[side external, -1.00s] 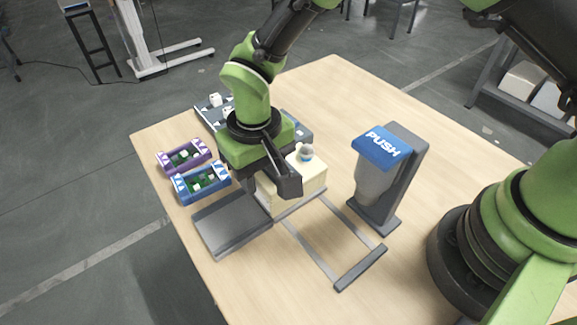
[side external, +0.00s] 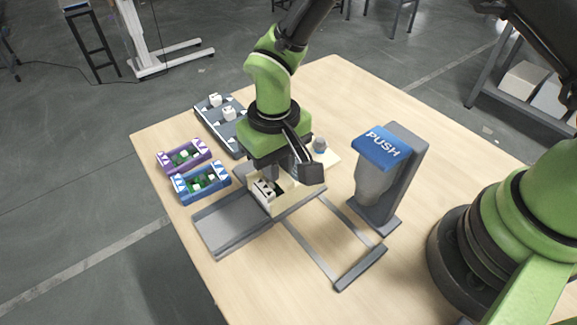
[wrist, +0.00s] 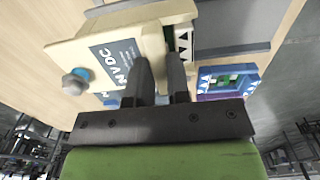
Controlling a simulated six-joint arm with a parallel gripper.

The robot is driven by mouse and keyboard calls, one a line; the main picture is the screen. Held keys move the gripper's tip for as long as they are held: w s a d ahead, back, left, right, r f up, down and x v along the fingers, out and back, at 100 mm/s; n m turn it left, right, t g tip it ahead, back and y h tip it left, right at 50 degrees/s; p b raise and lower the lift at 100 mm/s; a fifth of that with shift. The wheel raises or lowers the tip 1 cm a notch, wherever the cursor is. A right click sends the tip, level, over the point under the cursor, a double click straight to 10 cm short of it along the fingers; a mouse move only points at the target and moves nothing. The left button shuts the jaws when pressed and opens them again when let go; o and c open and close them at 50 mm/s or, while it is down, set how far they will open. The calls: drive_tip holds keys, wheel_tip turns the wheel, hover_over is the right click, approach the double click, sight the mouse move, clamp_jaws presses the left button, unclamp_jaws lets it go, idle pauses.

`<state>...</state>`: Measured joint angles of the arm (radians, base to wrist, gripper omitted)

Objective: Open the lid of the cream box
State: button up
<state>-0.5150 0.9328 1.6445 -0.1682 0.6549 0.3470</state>
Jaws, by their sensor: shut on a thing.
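The cream box (side external: 296,203) stands on the table, and its front left part is uncovered, showing white blocks with dark marks (side external: 264,189) inside. Its cream lid (side external: 328,160) is displaced towards the back right and carries a rounded grey-blue knob (side external: 319,146). In the wrist view the lid (wrist: 75,45) fills the upper left, with a dark label and the knob (wrist: 75,81). My gripper (wrist: 159,62) has its fingers on either side of the lid's raised edge and is shut on it. In the side view my gripper (side external: 280,172) is over the box and hides much of the lid.
A grey tray (side external: 222,222) lies left of the box. Purple (side external: 183,155) and blue (side external: 201,182) bins stand behind it. A dark tray with white blocks (side external: 222,120) is at the back. A blue PUSH dispenser (side external: 383,148) stands to the right; a grey rail frame (side external: 361,268) lies in front.

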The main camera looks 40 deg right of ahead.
sight(309, 146)
drive_tip(key=shift+o, duration=0.2)
drive_tip(key=shift+d, duration=3.3)
drive_tip(key=o, duration=0.7)
drive_tip(key=shift+r, duration=0.1)
drive_tip(key=shift+a+r, duration=0.1)
drive_tip(key=shift+r, duration=2.8)
